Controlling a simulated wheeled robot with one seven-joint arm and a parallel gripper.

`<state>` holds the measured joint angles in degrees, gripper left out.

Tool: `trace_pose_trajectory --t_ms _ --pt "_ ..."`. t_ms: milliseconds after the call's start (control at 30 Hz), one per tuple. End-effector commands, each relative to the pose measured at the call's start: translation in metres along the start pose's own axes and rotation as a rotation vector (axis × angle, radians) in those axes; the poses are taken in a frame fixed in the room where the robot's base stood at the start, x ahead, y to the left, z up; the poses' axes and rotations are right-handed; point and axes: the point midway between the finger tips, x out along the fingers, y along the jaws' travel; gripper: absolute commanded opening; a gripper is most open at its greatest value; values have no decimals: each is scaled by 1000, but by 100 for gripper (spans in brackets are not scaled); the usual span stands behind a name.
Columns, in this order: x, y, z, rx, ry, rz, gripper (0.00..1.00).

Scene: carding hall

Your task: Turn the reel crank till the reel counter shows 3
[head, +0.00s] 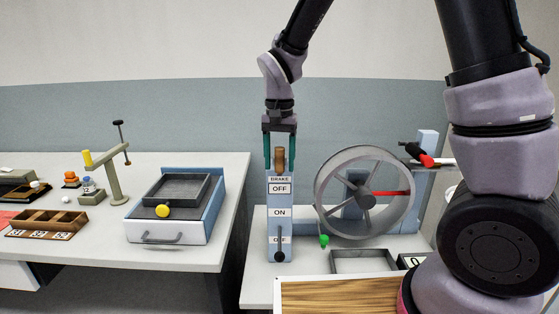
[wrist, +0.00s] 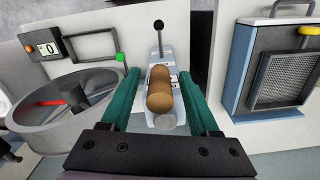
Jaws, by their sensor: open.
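The reel (head: 365,190) is a grey spoked wheel with one red spoke, right of the brake panel; it also shows in the wrist view (wrist: 60,108). A black and red handle (head: 418,155) sits on a rod at its upper right; I cannot tell if this is the crank. The reel counter (head: 412,261) reads 0 in the wrist view (wrist: 48,48).
A black ball knob (head: 279,257) is low on the brake panel. A green knob (head: 324,240) and a grey open frame (head: 362,261) lie below the reel. The left table (head: 232,185) holds a blue-white box with a tray (head: 178,188); a gap separates the tables.

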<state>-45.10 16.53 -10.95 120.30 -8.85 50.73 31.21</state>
Motion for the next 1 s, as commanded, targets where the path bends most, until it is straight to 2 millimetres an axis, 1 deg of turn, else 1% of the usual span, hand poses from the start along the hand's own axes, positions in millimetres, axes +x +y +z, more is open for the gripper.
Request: trace_pose_trajectory --t_ms 67,100,167,200,233,1000 --pt "0 0 0 0 0 0 62" --pt "0 0 0 0 0 0 47" --pt "0 0 0 0 0 0 24" --pt "0 0 0 0 0 0 8" --pt "0 0 0 0 0 0 0" --pt "-1 0 0 1 0 -1 0"
